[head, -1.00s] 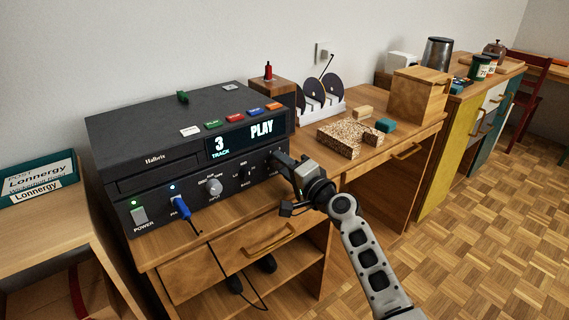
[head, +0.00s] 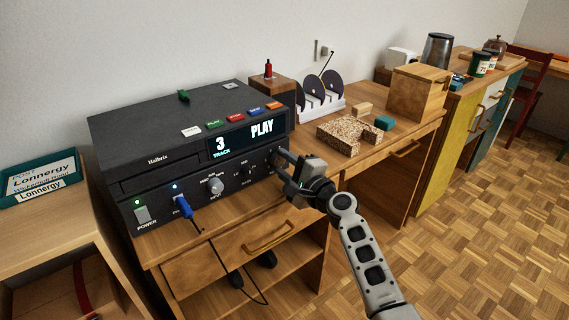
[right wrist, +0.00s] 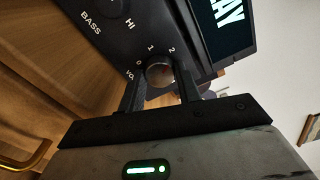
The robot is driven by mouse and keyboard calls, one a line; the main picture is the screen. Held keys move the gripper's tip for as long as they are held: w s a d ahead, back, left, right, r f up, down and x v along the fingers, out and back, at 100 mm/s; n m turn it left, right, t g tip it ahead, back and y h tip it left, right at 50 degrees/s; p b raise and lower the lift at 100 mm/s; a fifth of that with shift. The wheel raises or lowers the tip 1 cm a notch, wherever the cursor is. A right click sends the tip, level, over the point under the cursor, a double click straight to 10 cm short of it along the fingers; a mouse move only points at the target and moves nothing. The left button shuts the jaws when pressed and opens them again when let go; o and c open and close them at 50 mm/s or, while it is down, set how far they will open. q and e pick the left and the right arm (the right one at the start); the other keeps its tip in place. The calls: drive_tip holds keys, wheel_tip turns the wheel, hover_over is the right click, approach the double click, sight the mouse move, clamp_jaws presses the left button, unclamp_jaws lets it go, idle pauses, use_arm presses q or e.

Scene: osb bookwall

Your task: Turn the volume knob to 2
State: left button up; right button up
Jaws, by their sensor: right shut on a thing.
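The black stereo unit (head: 190,140) sits on the wooden desk, its display reading "3 TRACK" and "PLAY". My right gripper (head: 279,157) is at the panel's right end and covers the knob in the head view. In the right wrist view its two dark fingers (right wrist: 160,82) stand on either side of the knob, shut on it. The knob's pointer cannot be made out. My left gripper is not in view.
A blue plug (head: 183,206) with a hanging cable sticks out of the panel's left part. Left of my gripper is the bass knob (head: 246,171). A disc rack (head: 322,108), a speckled block (head: 350,134) and a wooden box (head: 418,93) stand to the right on the desk.

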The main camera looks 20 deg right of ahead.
drive_tip(key=shift+f, duration=0.1)
drive_tip(key=o, duration=1)
drive_tip(key=shift+s, duration=0.1)
drive_tip(key=v, duration=1.5)
drive_tip(key=shift+s, duration=0.4)
drive_tip(key=shift+d, duration=0.1)
drive_tip(key=s+a+f+n+g+h, duration=0.1)
drive_tip(key=s+a+f+n+g, duration=0.1)
drive_tip(key=s+n, duration=0.4)
drive_tip(key=s+a+f+n+g+p, duration=0.1)
drive_tip(key=s+a+f+n+g, duration=0.1)
drive_tip(key=s+a+f+n, duration=0.2)
drive_tip(key=s+a+f+n+g+h+p, duration=0.1)
drive_tip(key=s+a+f+n+g, duration=0.1)
drive_tip(key=s+f+n, duration=0.4)
drive_tip(key=s+a+n, duration=0.1)
drive_tip(key=s+n, duration=0.1)
drive_tip(key=n, duration=0.1)
drive_tip(key=shift+a+f+n+h, duration=0.2)
drive_tip(key=shift+a+n+h, duration=0.1)
drive_tip(key=shift+a, duration=0.05)
